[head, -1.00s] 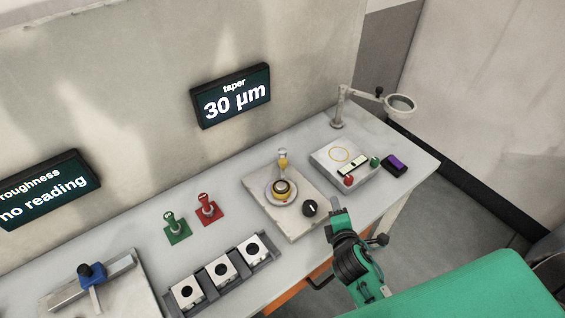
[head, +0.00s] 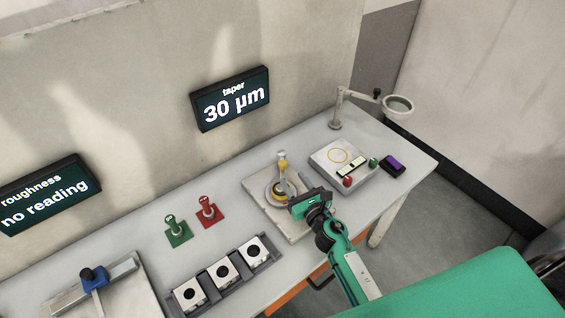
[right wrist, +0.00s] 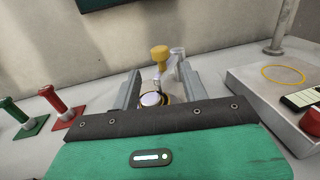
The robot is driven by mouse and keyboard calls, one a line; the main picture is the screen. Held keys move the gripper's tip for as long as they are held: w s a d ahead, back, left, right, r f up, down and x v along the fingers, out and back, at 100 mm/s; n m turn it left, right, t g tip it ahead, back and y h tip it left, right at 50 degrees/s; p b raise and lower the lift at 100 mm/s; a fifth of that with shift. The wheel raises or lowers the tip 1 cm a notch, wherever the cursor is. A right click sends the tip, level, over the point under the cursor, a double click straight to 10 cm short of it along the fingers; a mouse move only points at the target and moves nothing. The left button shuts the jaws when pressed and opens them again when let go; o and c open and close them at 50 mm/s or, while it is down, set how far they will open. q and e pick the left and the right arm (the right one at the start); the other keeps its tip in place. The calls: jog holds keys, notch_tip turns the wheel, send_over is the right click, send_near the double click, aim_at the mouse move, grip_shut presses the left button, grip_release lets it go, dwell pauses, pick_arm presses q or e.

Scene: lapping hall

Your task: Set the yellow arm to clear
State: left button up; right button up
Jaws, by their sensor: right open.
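The yellow arm is a short grey lever with a yellow knob (head: 282,160) on the square pale plate unit (head: 258,204). In the right wrist view the yellow knob (right wrist: 160,53) stands beyond the fingertips, between them in the picture. A round part with a yellow ring (right wrist: 152,99) sits below it, partly hidden by my gripper. My right gripper (head: 281,186) is open and empty, with its fingers over the plate unit, apart from the knob; both fingers show in the wrist view (right wrist: 160,85). The black dial on the plate is hidden. My left gripper is not in view.
A pale box with red and green buttons (head: 325,153) stands right of the plate. Red (head: 208,211) and green (head: 178,232) stands are to its left, and a rack of blocks (head: 208,289) is in front. A screen (head: 230,98) reads taper 30 µm.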

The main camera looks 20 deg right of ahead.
aim_at(283, 165)
jog(key=w, duration=0.2)
jog(key=w+a, duration=0.1)
jog(key=w, duration=0.2)
jog(key=w+p, duration=0.1)
jog(key=w, duration=0.2)
jog(key=shift+a, duration=0.2)
grip_shut()
